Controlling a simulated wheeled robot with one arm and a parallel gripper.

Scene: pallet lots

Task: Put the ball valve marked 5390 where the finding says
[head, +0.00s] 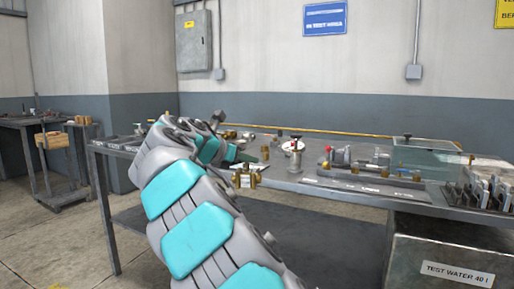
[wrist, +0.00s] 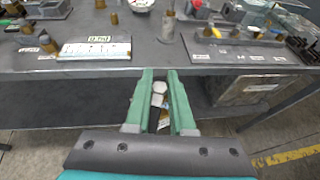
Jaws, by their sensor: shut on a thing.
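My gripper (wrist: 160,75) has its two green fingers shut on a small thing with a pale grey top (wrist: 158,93). In the head view a brass valve with a white tag (head: 246,178) shows just below the green fingers, at the table's front edge; it appears to be the held thing. The tag's marking is too small to read. The wrist view looks over the fingers at the grey table (wrist: 160,52). A white sheet with a labelled card (wrist: 97,49) lies on the table at left. No finding text is readable.
A board with fittings and small labels (head: 370,186) lies on the table's right half. Behind it stands a clear tank (head: 432,158); a rack of plates (head: 485,185) is at far right. A red-topped fixture (head: 294,145) stands mid-table. A water bin (head: 445,258) is below.

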